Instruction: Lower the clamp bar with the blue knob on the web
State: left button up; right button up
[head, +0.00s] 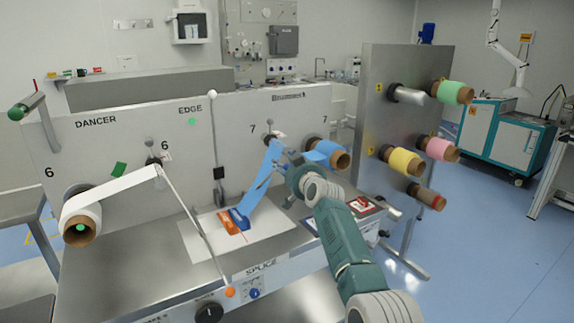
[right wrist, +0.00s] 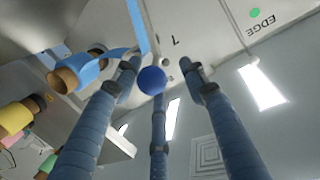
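The blue knob (right wrist: 152,80) shows in the right wrist view, between the fingertips of my right gripper (right wrist: 158,72). The fingers are spread around it, and I cannot tell whether any touches it. In the head view my right gripper (head: 289,166) is in front of the upper part of the blue web (head: 262,182) and hides the knob and most of its bar. The blue web slants from the station 7 roll (head: 338,159) down to the splice table. My left gripper is not in view.
An orange-knobbed bar (head: 193,228) slopes down at station 6, beside a white web (head: 115,189). Orange and blue pieces (head: 232,221) lie on the white splice plate (head: 195,248). A rack (head: 372,80) with coloured rolls stands close on the right. Open floor lies beyond.

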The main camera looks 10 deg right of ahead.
jog(key=shift+s, duration=0.15)
jog(key=shift+s+d, duration=0.15)
jog(key=shift+s, duration=0.65)
jog(key=s+d+r, duration=0.1)
jog(key=s, duration=0.9)
jog(key=shift+d+r, duration=0.25)
